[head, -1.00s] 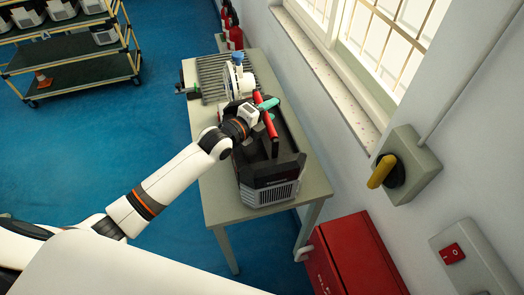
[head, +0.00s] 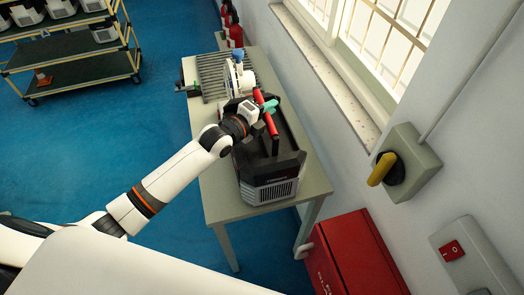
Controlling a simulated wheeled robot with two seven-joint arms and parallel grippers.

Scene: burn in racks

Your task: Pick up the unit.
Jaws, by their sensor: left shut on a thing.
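The unit (head: 270,187) is a black and grey box with a vented front and a red handle bar along its top. It sits on a light grey table (head: 222,205) near the front end. My left gripper (head: 265,107) comes in from the left above the unit and is shut on the unit's red handle. The wrist hides part of the unit's top. I cannot see clearly whether the unit's base touches the table. My right gripper is not in view.
A roller rack (head: 213,75) with a white device (head: 232,78) is behind the unit. A wall with windows and a yellow-handled switch (head: 382,169) runs along the right. A red box (head: 355,262) is by the table's front. A shelf cart (head: 80,72) stands far left.

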